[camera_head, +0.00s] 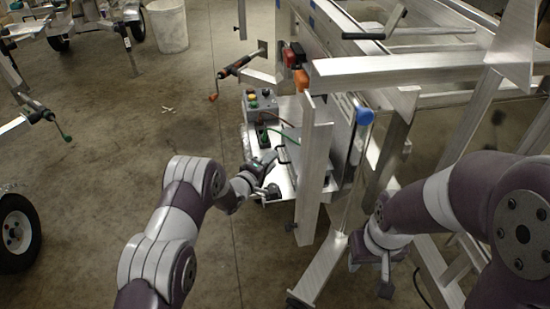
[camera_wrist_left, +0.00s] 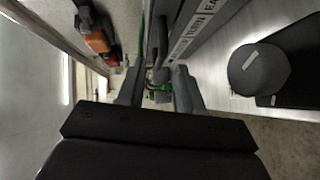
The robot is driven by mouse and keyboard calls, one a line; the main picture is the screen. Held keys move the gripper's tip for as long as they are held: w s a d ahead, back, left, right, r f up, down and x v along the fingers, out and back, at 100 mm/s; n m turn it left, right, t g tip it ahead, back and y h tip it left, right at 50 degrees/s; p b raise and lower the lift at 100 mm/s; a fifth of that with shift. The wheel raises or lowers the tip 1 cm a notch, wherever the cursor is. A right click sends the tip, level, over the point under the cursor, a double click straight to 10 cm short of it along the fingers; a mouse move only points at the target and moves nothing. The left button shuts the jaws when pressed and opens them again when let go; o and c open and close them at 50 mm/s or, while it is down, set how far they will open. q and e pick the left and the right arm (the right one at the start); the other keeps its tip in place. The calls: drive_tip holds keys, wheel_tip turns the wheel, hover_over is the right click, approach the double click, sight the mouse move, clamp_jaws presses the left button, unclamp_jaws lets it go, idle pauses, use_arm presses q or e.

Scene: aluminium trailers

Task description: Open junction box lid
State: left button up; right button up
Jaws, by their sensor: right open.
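A small grey box with coloured buttons (camera_head: 262,103) stands on a metal shelf on the trailer's side in the head view. A grey casing (camera_head: 290,147) sits lower on the same shelf; I cannot tell which of the two is the junction box, and no raised lid shows clearly. My left gripper (camera_head: 268,178) is at the shelf's near end, close to the grey casing. In the left wrist view its fingers (camera_wrist_left: 157,92) are apart, with a green cable (camera_wrist_left: 158,87) showing beyond the gap. A grey part with lettering (camera_wrist_left: 195,35) runs beside them. My right gripper (camera_head: 370,276) is open and empty, low by the trailer frame.
An upright aluminium post (camera_head: 313,165) stands just right of the shelf. Orange and red lamps (camera_head: 298,68) and a blue round cap (camera_head: 364,116) are on the trailer. A crank handle (camera_head: 233,69) sticks out left.

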use_arm(q)
drive_tip(key=shift+x, duration=1.5)
clamp_jaws()
drive_tip(key=shift+d+r, duration=0.1)
